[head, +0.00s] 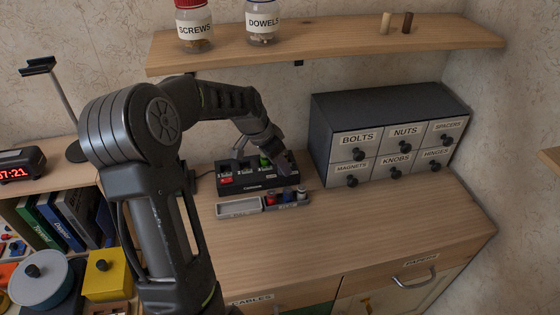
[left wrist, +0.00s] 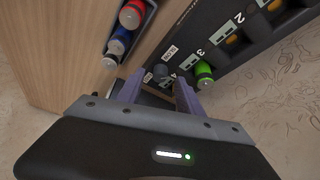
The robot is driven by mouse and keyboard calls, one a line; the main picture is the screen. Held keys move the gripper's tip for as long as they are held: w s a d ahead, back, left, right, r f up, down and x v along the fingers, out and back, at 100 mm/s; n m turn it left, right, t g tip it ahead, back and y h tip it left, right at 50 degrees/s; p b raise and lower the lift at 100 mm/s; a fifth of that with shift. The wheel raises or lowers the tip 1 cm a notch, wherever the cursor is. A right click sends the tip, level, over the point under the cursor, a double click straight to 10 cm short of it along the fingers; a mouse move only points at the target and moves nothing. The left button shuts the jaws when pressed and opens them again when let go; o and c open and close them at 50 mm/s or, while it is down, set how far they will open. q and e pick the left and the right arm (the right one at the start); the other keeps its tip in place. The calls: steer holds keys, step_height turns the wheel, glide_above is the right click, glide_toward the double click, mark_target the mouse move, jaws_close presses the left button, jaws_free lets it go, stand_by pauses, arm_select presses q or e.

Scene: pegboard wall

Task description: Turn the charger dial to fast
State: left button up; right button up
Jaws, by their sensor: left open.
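The black charger (head: 254,187) stands on the wooden worktop against the wall, with numbered slots. In the left wrist view the charger (left wrist: 222,65) fills the upper right. A small dark grey knob (left wrist: 160,73), apparently the dial, sits at the charger's end near a SLOW label; its setting is too small to tell. My left gripper (head: 283,166) reaches down over the right end of the charger. In the left wrist view its two purple-grey fingers (left wrist: 158,90) are open, one on each side of the knob. I cannot tell whether they touch it. My right gripper is not in view.
A green battery (left wrist: 204,75) sits in slot 3 beside one finger. A grey tray (head: 238,208) with several batteries lies in front of the charger. A drawer cabinet (head: 330,128) stands to the right, and a shelf (head: 330,42) hangs above. The worktop's front right is clear.

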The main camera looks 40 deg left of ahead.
arm_select(q)
steer(key=shift+w+d+f, duration=0.1)
steer(key=shift+w+f, duration=0.1)
steer(key=shift+f, duration=0.35)
jaws_close()
